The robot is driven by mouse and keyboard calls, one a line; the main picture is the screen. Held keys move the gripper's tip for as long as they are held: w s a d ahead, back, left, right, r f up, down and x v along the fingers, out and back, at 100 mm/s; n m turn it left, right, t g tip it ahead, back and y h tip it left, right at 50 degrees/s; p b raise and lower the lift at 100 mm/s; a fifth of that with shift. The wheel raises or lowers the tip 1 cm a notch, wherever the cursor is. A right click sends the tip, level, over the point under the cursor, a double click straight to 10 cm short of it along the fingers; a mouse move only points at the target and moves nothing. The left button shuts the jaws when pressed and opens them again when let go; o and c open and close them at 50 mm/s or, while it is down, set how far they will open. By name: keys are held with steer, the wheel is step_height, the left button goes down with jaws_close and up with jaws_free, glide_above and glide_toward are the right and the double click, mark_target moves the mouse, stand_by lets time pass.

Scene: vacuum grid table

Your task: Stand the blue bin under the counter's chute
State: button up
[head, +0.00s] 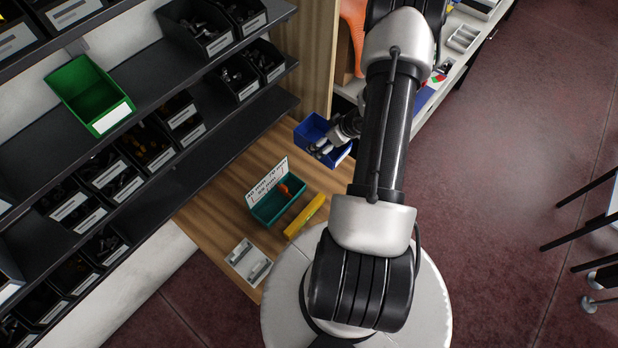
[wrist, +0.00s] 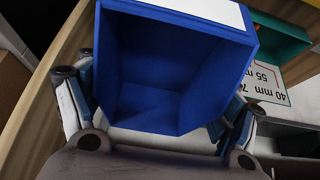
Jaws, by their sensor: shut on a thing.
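The blue bin (head: 311,128) is in my gripper (head: 329,146), held at the right part of the wooden counter in the head view. In the wrist view the blue bin (wrist: 160,65) fills the middle, its hollow inside facing the camera and looking empty. The fingers of my gripper (wrist: 158,115) show on both sides of it, closed on it. The arm hides part of the area around the bin in the head view. I cannot make out a chute for certain; an orange shape (head: 352,35) shows behind a wooden panel.
On the wooden top (head: 225,200) stand a teal box (head: 265,212) with a sign, a yellow bar (head: 305,216) and a grey tray (head: 248,262). Dark shelves with bins, one green (head: 85,90), rise at left. A wooden panel (head: 315,50) stands behind. Open floor lies at right.

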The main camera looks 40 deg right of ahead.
mark_target(342, 158)
step_height(342, 158, down, 16)
steer(key=b, duration=0.5)
steer(key=shift+r+b, duration=0.15)
steer(key=shift+b, duration=0.25)
steer(key=o, duration=1)
steer(key=shift+o, duration=0.2)
steer(key=p+v, duration=0.4)
steer(key=v, duration=0.8)
steer(key=shift+w+r, duration=0.1)
